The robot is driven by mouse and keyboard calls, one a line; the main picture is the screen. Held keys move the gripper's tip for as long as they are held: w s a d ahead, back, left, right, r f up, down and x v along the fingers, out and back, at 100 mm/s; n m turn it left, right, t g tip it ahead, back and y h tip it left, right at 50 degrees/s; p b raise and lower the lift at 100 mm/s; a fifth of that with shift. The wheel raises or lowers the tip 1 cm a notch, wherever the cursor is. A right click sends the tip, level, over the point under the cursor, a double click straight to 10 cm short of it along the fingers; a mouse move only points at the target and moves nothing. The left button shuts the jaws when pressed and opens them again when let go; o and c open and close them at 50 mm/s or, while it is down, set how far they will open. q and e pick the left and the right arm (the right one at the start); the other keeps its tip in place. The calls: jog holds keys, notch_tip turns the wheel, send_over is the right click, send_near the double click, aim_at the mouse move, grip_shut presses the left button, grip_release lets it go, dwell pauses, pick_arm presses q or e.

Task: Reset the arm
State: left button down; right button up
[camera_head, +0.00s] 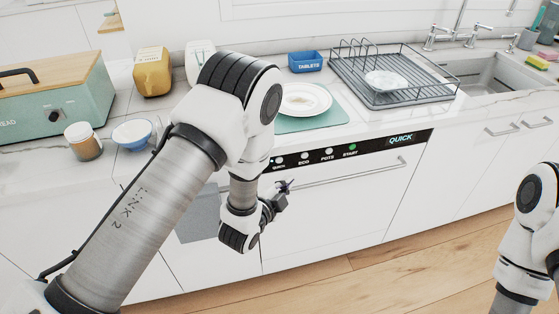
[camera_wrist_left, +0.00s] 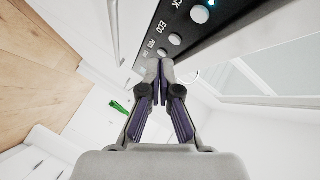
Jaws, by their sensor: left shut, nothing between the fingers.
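My left arm comes in from the left in the head view and bends down in front of the counter. My left gripper (camera_head: 284,187) is in front of the white dishwasher (camera_head: 335,205), just below its black control panel (camera_head: 330,151). In the left wrist view the left gripper (camera_wrist_left: 163,72) is shut and empty, with its fingertips together close to the panel's buttons (camera_wrist_left: 175,39). I cannot tell whether the fingertips touch the panel. Part of my right arm shows at the right edge of the head view. Its gripper is out of view.
The counter holds a bread box (camera_head: 55,95), a jar (camera_head: 83,141), a blue bowl (camera_head: 132,133), a yellow canister (camera_head: 152,72), a plate (camera_head: 306,99) on a green mat (camera_head: 312,123), a blue tablets box (camera_head: 305,61) and a dish rack (camera_head: 420,94). A grey towel (camera_head: 197,222) hangs below.

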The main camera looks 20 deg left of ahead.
pick_arm(q)
jog(key=s+a+f+n+g+y, duration=0.1)
jog(key=s+a+f+n+g, duration=0.25)
jog(key=s+f, duration=0.45)
jog(key=s+a+f+n+g+y, duration=0.1)
jog(key=s+a+f+n+g, duration=0.1)
jog(key=s+a+f+g, duration=0.35)
jog(key=s+f+n+g, duration=0.2)
jog(key=s+n+g, duration=0.1)
jog(key=s, duration=0.7)
jog(key=s+f+n+g, duration=0.3)
jog(key=s+n, duration=0.2)
jog(key=s, duration=0.4)
jog(key=shift+s+d+f, duration=0.15)
jog(key=shift+s+d, duration=0.2)
jog(key=shift+d, duration=0.05)
